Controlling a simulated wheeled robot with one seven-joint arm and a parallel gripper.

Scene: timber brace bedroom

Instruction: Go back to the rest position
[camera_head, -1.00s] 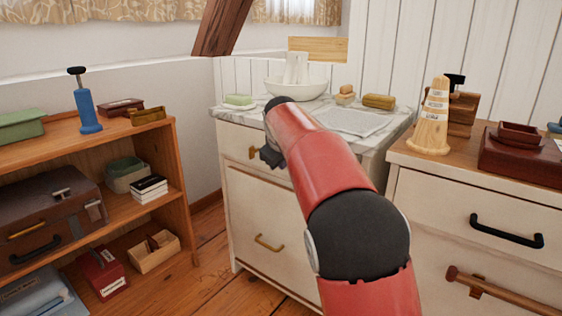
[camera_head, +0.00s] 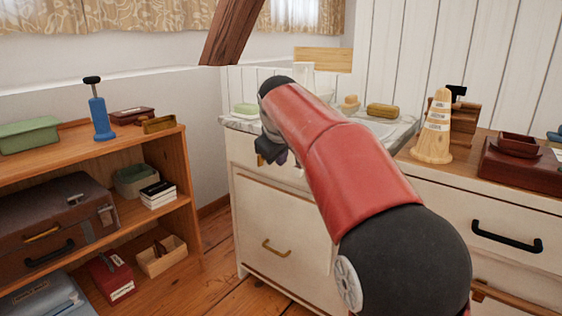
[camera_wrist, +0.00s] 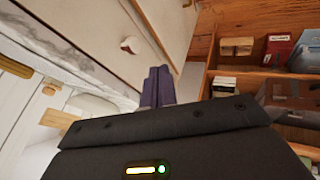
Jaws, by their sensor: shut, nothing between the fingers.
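My gripper (camera_head: 271,151) is in front of the white washstand cabinet (camera_head: 285,222), near its upper left. In the wrist view my gripper (camera_wrist: 158,75) has its two dark fingers together, with nothing between them. My red and black arm reaches across the middle of the head view and hides much of the marble top (camera_head: 398,131) and the basin on it.
An open wooden shelf (camera_head: 95,150) stands left, holding a blue pump-like item (camera_head: 101,118), a brown case (camera_head: 52,222) and boxes. A dresser (camera_head: 480,205) at right bears a cone-shaped item (camera_head: 433,130). Wooden floor (camera_head: 222,262) shows between shelf and cabinet. A slanted timber (camera_head: 234,30) hangs above.

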